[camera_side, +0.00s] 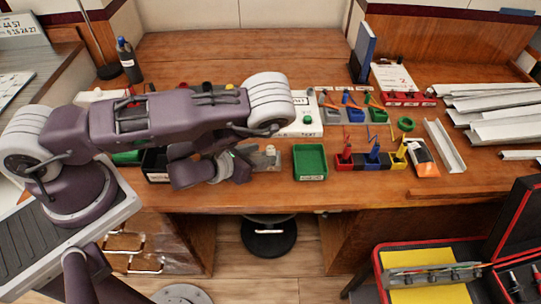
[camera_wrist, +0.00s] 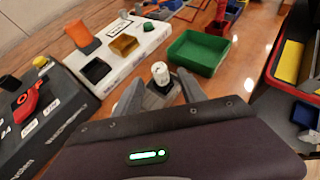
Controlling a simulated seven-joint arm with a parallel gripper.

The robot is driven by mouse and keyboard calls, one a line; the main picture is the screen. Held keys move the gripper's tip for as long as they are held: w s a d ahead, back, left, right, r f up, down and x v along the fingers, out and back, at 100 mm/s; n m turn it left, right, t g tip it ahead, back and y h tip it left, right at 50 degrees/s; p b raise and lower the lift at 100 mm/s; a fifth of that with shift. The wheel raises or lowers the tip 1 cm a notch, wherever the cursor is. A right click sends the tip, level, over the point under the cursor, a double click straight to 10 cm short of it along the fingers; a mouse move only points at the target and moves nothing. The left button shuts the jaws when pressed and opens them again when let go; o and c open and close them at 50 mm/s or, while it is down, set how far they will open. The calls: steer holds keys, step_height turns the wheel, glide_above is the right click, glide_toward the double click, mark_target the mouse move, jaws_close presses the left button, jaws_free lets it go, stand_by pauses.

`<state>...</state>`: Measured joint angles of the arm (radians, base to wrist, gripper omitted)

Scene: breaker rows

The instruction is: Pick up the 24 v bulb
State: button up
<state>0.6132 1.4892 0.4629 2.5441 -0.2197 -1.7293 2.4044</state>
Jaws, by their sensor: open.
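A small pale bulb-like piece (camera_wrist: 160,73) stands upright in a grey block on the table in the wrist view; I cannot read a voltage on it. In the side view the pale piece (camera_side: 270,150) shows just right of my gripper (camera_side: 240,166). My gripper also shows in the wrist view (camera_wrist: 160,88), open, with one finger on each side of the grey block and the pale piece near the fingertips. I cannot tell whether the fingers touch the block. My arm hides part of the table to the left.
A green tray (camera_side: 310,176) lies right of the block; it also shows in the wrist view (camera_wrist: 198,68). A white panel (camera_wrist: 125,45) with buttons is behind it. Small coloured bins (camera_side: 372,160) with tools stand further right. Metal channels (camera_side: 490,105) lie at the far right.

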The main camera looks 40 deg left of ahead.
mark_target(267, 153)
steer(key=x, duration=0.5)
jaws_close()
